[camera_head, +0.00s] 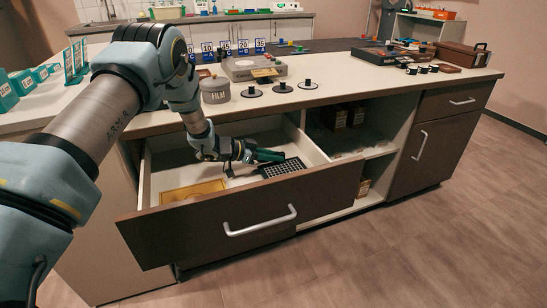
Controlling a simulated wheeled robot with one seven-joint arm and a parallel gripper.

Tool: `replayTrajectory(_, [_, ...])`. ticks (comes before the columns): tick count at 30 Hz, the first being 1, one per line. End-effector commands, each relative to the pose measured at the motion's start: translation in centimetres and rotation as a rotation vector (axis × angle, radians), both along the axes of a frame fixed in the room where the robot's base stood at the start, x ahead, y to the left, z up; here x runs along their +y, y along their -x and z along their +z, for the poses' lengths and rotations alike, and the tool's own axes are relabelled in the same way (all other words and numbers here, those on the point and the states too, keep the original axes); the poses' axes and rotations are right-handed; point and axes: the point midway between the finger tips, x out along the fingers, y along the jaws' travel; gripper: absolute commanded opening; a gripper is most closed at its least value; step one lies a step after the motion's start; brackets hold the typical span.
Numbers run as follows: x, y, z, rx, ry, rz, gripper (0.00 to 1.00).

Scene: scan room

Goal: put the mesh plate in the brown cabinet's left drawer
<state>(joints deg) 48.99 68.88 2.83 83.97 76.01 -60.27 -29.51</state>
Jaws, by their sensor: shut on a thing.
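The brown cabinet's left drawer (205,238) is pulled open, with a silver handle on its front. The mesh plate (286,169), dark with rows of pale holes, is inside the drawer's outline at the right. A dark green bar (268,155) shows at its back edge; I cannot tell if it is part of the plate. My gripper (246,157) reaches down into the drawer from the left and is shut at the plate's back left, by the green bar. The fingertips are small and partly hidden. I cannot tell whether the plate touches the drawer floor.
A flat yellow piece (193,191) lies at the left in the drawer. The countertop above holds a grey film canister (215,90), several black spools and a grey device (254,68). Open shelves (350,142) are right of the drawer. The floor in front is clear.

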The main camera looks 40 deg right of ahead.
Motion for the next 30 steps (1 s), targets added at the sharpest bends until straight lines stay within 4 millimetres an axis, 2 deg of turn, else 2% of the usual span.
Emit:
replayTrajectory(12, [-0.05, -0.02, -0.86, 0.000, 0.002, 0.000, 0.00])
replayTrajectory(13, [-0.03, -0.02, -0.79, 0.000, 0.001, 0.000, 0.25])
replayTrajectory(20, [-0.02, -0.01, -0.75, 0.000, 0.001, 0.000, 0.51])
replayTrajectory(30, [0.08, -0.08, -0.25, -0.001, 0.001, 0.001, 0.52])
